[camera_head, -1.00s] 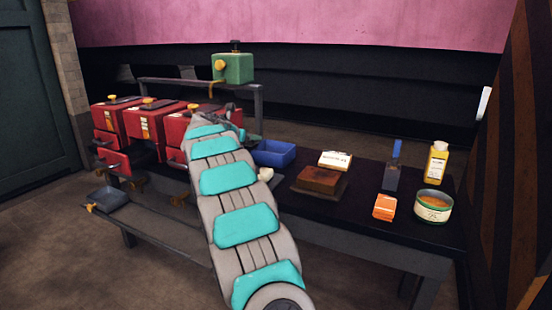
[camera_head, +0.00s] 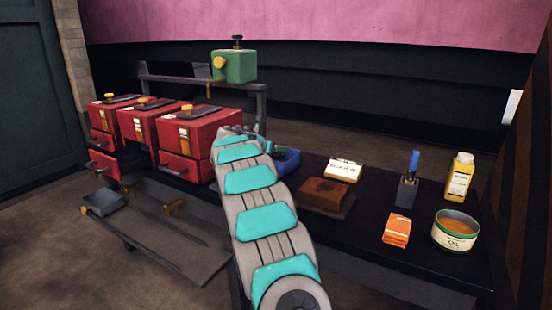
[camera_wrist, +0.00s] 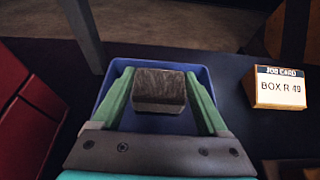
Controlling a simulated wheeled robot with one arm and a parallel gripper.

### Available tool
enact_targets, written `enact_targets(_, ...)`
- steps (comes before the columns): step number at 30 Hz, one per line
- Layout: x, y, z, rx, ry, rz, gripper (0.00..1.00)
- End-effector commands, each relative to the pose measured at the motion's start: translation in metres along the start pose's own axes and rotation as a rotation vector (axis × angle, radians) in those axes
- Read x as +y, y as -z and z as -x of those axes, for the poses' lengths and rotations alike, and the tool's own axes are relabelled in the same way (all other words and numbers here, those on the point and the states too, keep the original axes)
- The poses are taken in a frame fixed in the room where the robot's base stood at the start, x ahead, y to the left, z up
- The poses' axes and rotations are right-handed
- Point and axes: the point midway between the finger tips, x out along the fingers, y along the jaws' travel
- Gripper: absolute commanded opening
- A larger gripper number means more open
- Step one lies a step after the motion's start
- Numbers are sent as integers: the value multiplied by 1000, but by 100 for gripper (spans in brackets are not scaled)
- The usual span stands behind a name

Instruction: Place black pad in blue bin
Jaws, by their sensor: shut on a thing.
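The black pad (camera_wrist: 160,84) shows as a dark grey-brown block with a streaked top in the wrist view. My gripper (camera_wrist: 158,92) has green fingers on both sides of the pad and is shut on it. The blue bin (camera_wrist: 104,92) lies below, its walls framing the pad and fingers; the pad's height over the bin floor is hard to tell. In the head view, the blue bin (camera_head: 288,161) stands on the dark bench, partly hidden by my arm. The pad is hidden there.
A job card (camera_wrist: 280,88) stands right of the bin. A brown block (camera_head: 325,193), orange packet (camera_head: 397,229), blue-topped item (camera_head: 407,190), yellow bottle (camera_head: 459,178) and round tin (camera_head: 455,230) are further right. Red cabinets (camera_head: 200,140) stand left, a green box (camera_head: 234,66) behind.

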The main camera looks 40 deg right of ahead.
Motion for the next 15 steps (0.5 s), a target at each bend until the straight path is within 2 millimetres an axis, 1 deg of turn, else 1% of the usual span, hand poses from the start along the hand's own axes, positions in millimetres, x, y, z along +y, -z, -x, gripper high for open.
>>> enact_targets(3,-1,17,-7,0,2,5,14)
enact_targets(6,-1,28,-12,2,3,3,14)
enact_targets(9,-1,32,-13,1,3,3,14)
enact_targets(15,-1,31,-13,1,2,2,14)
